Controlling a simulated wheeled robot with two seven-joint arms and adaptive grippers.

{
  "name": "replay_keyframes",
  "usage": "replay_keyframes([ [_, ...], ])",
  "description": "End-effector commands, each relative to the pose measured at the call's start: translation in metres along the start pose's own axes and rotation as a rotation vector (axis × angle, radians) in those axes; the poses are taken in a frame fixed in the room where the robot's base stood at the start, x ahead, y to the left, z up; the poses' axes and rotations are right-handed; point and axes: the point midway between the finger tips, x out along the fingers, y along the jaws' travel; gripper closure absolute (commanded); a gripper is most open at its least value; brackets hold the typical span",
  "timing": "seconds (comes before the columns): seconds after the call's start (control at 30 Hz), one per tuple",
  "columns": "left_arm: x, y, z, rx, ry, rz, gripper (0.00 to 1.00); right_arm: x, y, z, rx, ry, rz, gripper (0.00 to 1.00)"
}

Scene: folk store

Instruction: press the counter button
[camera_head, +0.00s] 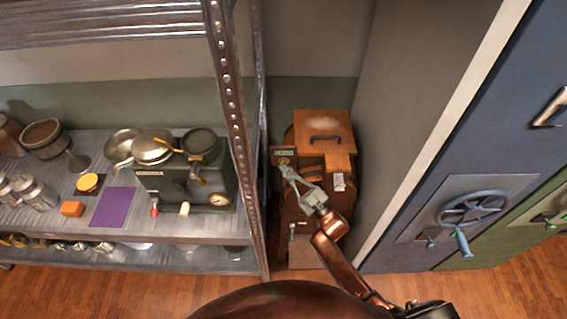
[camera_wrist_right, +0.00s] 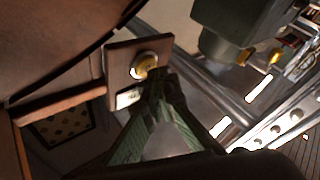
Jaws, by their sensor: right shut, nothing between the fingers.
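The counter button (camera_head: 284,161) is a small round yellowish button on a brown plate, on the left side of a wooden barrel-like cabinet. In the right wrist view the button (camera_wrist_right: 144,66) sits in a pale ring on the plate, above a small light label (camera_wrist_right: 129,97). My right gripper (camera_head: 287,168) is shut and empty, its fingertips at the lower edge of the button. In the right wrist view the fingertips (camera_wrist_right: 158,82) overlap the button's lower right edge; I cannot tell whether they touch it. My left gripper is not in view.
The wooden cabinet (camera_head: 322,133) stands between a metal shelf post (camera_head: 236,120) on the left and a grey wall on the right. The shelf holds a green stove (camera_head: 170,190) with pans. A blue door with a handwheel (camera_head: 474,209) is at the right.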

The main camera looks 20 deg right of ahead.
Motion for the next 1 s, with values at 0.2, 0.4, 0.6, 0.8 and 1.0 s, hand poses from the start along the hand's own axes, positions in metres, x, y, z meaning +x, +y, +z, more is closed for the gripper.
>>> replay_keyframes([
  [0.2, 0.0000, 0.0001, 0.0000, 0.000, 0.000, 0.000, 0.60, -0.0001, 0.0000, 0.0001, 0.000, 0.000, 0.000, 1.00],
  [0.4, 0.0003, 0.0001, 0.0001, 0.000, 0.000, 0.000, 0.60, 0.0006, 0.0004, 0.0006, 0.000, 0.000, 0.000, 1.00],
  [0.6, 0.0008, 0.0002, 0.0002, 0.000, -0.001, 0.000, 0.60, 0.0021, 0.0016, 0.0018, 0.000, 0.000, 0.000, 1.00],
  [0.8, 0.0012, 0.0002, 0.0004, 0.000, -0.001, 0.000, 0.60, 0.0038, 0.0028, 0.0030, 0.000, 0.000, 0.000, 1.00],
  [1.0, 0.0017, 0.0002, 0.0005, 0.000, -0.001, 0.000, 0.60, 0.0056, 0.0040, 0.0042, 0.000, 0.000, 0.000, 1.00],
])
